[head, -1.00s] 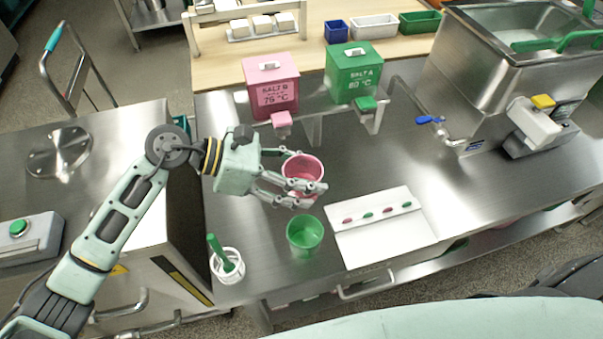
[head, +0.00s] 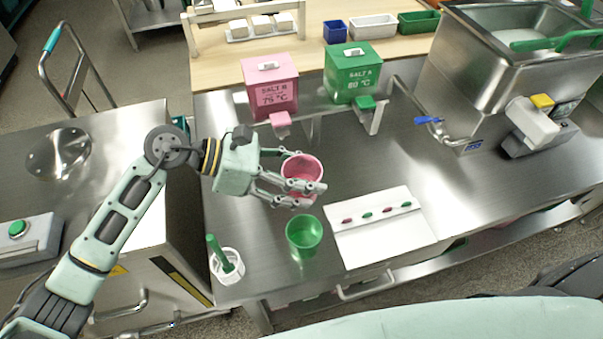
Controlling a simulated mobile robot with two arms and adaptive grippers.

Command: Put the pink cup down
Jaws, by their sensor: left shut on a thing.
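The pink cup (head: 301,166) is upright in my left gripper (head: 300,187), near the middle of the head view. The fingers are shut around its sides and partly hide its lower part. I cannot tell whether its base touches the steel counter (head: 400,165). A green cup (head: 304,233) stands on the counter just in front of the pink cup. My right gripper does not show.
The pink dispenser (head: 271,88) and green dispenser (head: 352,75) stand behind, their spouts over the counter. A white board (head: 383,240) with small coloured pieces lies right of the green cup. A white holder (head: 227,268) with a green-handled tool stands front left.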

